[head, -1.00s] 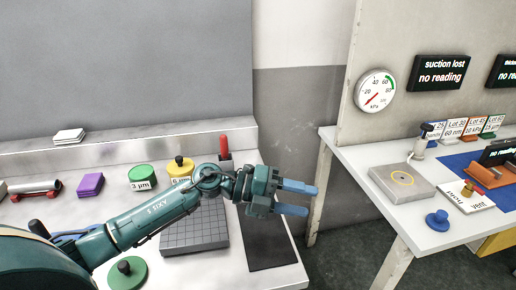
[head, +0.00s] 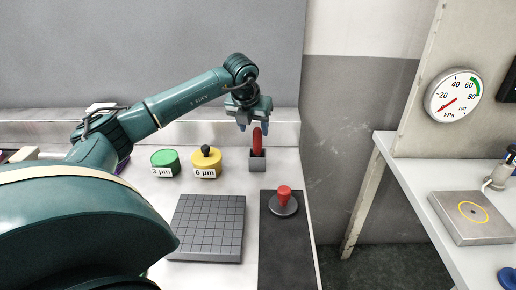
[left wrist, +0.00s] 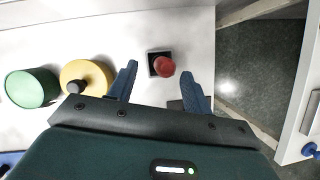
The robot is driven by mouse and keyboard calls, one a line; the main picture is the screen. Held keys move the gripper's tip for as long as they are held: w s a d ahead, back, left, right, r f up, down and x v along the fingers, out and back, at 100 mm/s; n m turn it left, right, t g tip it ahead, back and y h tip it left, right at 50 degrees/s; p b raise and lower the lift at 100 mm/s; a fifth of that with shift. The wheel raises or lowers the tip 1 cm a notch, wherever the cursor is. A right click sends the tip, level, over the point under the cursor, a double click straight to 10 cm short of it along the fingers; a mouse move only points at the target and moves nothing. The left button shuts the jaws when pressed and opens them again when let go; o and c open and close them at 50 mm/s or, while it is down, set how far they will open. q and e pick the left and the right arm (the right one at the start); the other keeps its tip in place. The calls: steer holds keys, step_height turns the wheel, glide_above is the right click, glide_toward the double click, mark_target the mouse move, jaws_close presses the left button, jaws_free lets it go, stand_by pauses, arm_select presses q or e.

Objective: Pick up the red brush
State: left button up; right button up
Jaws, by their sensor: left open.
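The red brush (head: 257,142) stands upright in a small grey holder (head: 258,163) near the back right of the bench. My left gripper (head: 253,125) points down just above the brush, open and empty. In the left wrist view the top of the brush (left wrist: 164,67) shows as a red round end over its dark square holder (left wrist: 152,56). It lies between the two blue fingers of my left gripper (left wrist: 160,70), apart from both. My right gripper is not in view.
A yellow 6 µm container (head: 205,164) and a green 3 µm one (head: 165,162) stand left of the holder. In front are a grooved grey plate (head: 208,228) and a red-knobbed disc (head: 284,204) on a dark mat (head: 286,252). A wall rises behind.

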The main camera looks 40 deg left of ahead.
mark_target(258, 139)
arm_select(q)
steer(key=shift+w+d+x, duration=0.1)
steer(key=shift+d+x, duration=0.05)
steer(key=shift+x, duration=1.4)
steer(key=shift+w+d+x, duration=0.1)
steer(key=shift+w+x, duration=0.05)
steer(key=shift+x, duration=1.4)
steer(key=shift+r, duration=0.1)
steer(key=shift+c, duration=0.3)
steer(key=c, duration=1)
steer(key=shift+r, duration=5)
